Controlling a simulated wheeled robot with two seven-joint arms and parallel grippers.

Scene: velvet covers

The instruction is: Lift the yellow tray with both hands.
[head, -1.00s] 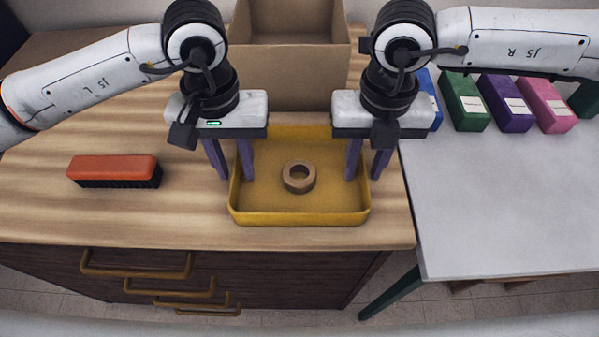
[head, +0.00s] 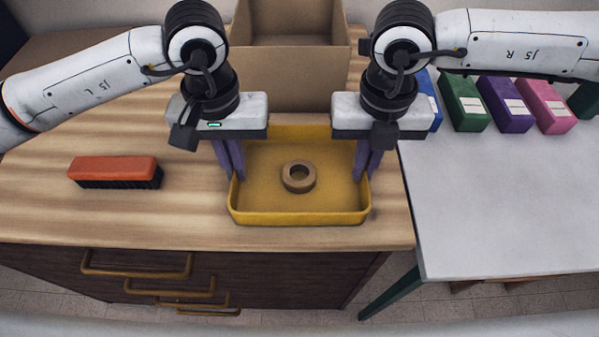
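The yellow tray (head: 298,217) sits on the wooden countertop near its front edge. A brown ring, like a roll of tape (head: 298,176), lies inside it. My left gripper (head: 231,176) is at the tray's left wall, its purple fingers close together with the wall between them. My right gripper (head: 365,176) is at the right wall in the same way, fingers closed on it. The tray looks level. The grippers cover parts of the side walls and the rear corners.
A cardboard box (head: 291,70) stands behind the tray. An orange brush (head: 114,171) lies to the left on the wooden countertop (head: 150,218). A grey table (head: 500,190) at the right carries several coloured boxes (head: 504,104) at its back. Drawers with brass handles are below.

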